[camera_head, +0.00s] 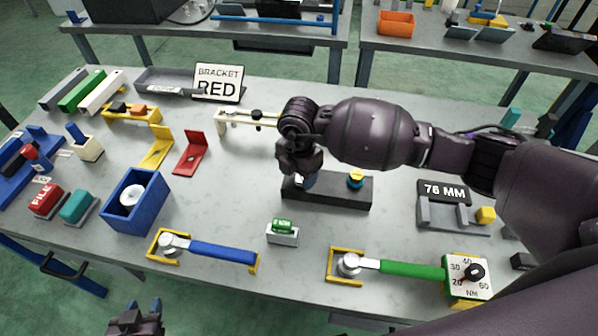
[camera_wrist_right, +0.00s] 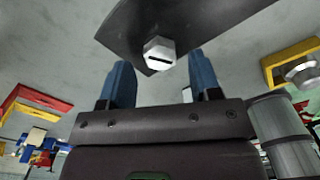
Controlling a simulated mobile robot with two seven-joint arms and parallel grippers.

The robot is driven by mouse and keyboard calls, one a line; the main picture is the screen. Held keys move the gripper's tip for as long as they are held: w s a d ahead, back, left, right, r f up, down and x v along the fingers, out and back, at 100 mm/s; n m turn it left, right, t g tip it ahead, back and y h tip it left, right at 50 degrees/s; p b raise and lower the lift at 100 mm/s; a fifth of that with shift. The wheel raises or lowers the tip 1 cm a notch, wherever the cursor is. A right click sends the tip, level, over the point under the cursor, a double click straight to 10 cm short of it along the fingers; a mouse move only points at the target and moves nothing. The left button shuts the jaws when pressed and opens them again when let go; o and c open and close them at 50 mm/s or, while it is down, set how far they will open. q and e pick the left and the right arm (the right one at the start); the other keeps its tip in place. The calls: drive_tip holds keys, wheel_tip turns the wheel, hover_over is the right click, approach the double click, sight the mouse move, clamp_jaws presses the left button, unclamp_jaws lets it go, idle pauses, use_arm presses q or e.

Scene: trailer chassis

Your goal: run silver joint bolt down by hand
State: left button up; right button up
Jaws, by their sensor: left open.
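The silver joint bolt (camera_wrist_right: 159,50) shows in the right wrist view as a hex head with a dark slot, against a black block (camera_wrist_right: 190,22). My right gripper (camera_wrist_right: 160,62) has its blue fingers apart, one on each side of the bolt head, with a visible gap at both sides. My left gripper (camera_head: 135,320) is open and empty at the bottom edge, off the table front.
A blue-handled wrench (camera_head: 222,253) and a green-handled wrench (camera_head: 410,268) lie in yellow holders along the front. A small green-topped block (camera_head: 283,232) stands before the black block. A blue box (camera_head: 137,205) stands at left, and a "76 MM" fixture (camera_head: 445,205) at right.

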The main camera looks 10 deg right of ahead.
sight(299, 180)
wheel_tip(299, 180, up, 11)
drive_tip(key=b, duration=0.1)
drive_tip(key=shift+f, duration=0.15)
idle(0.4)
drive_tip(key=shift+s, duration=0.15)
idle(0.4)
